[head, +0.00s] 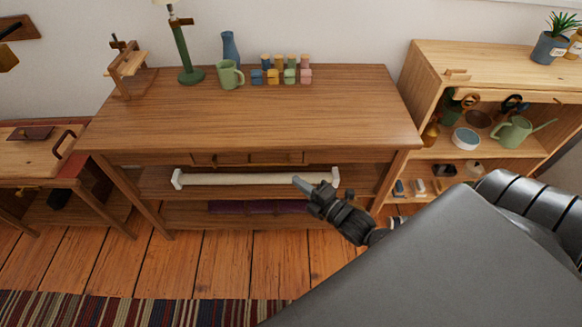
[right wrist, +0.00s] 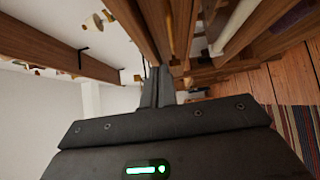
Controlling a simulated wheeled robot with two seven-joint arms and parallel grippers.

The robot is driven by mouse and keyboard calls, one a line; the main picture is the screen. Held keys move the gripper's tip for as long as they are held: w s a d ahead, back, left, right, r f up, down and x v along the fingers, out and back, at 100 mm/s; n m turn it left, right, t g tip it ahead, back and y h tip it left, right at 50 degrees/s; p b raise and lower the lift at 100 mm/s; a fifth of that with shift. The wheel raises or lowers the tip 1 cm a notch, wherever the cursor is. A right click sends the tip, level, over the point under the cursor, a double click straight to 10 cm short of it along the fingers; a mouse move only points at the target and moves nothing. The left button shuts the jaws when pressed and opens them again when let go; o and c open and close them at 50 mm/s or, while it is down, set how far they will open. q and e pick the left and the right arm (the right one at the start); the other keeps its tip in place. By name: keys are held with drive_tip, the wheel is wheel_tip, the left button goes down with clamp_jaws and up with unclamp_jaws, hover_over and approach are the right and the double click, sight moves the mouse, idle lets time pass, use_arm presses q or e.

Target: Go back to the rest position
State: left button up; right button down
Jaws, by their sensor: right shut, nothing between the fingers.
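My right gripper (head: 301,186) is in front of the wooden table's lower shelves in the head view. Its fingers are closed together with nothing between them. The tip overlaps the long white roll (head: 240,179) in the picture; I cannot tell whether they touch. In the right wrist view the closed fingers of my right gripper (right wrist: 158,75) point toward the wooden furniture. My left gripper is not in view.
The wooden table (head: 350,110) holds a green mug (head: 229,75), blue vase (head: 230,47), small coloured blocks and a lamp. A shelf unit (head: 430,65) stands right, a low cabinet (head: 30,160) left. The floor (head: 200,265) in front is clear, with a striped rug (head: 110,312).

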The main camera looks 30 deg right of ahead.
drive_tip(key=shift+s+d, duration=0.2)
drive_tip(key=shift+s, duration=0.2)
